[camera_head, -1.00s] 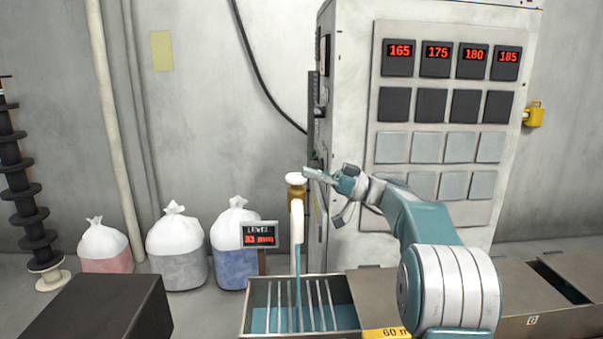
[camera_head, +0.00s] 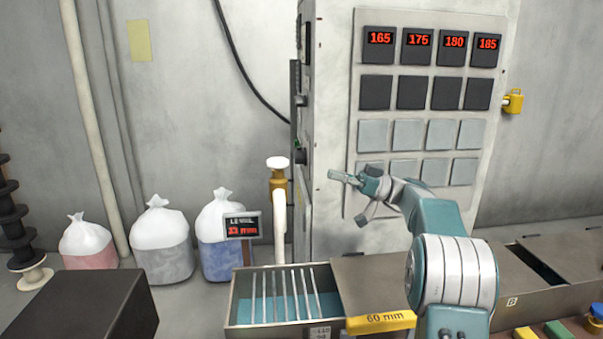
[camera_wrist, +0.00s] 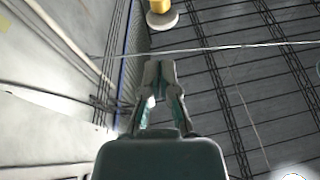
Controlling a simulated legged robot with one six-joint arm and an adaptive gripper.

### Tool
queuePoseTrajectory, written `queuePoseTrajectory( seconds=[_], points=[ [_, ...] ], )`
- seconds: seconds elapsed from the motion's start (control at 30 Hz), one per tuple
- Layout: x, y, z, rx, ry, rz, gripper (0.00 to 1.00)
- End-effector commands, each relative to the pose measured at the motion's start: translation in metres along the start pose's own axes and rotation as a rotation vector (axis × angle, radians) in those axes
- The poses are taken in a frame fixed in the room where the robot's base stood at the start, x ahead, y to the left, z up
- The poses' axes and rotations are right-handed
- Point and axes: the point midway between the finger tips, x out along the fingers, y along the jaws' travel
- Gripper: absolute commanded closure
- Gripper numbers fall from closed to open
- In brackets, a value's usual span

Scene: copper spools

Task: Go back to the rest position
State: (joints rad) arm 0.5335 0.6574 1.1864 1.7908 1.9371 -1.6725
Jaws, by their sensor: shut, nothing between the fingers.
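My gripper (camera_head: 346,177) is shut and empty, in mid-air in front of the lower left part of the control cabinet (camera_head: 338,120). My arm reaches up and to the left from the lower right of the head view. In the wrist view my gripper (camera_wrist: 158,75) points up the picture with its fingertips together. A thin line crosses just beyond the fingertips there.
A trough (camera_head: 238,310) with blue liquid and several bars stands below, beside a level display (camera_head: 241,227). Several filled bags (camera_head: 163,250) line the wall. A dark box (camera_head: 80,305) is at lower left. A yellow padlock (camera_head: 512,102) hangs on the cabinet's right.

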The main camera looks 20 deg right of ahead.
Motion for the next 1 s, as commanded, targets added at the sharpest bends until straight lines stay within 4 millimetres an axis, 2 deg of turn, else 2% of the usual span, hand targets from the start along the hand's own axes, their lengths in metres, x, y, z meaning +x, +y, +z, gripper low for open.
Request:
queuePoseTrajectory(
  seconds=[0.17,0.37,0.5,0.7,0.87,1.0],
  points=[
    [0.010,-0.005,0.000,0.033,-0.029,0.002,1.00],
    [0.058,-0.035,0.017,0.252,-0.221,0.054,1.00],
    [0.086,-0.063,0.036,0.412,-0.377,0.122,1.00],
    [0.108,-0.111,0.066,0.595,-0.590,0.257,1.00],
    [0.114,-0.151,0.091,0.698,-0.748,0.393,1.00],
    [0.111,-0.187,0.112,0.754,-0.871,0.529,1.00]
  ],
)
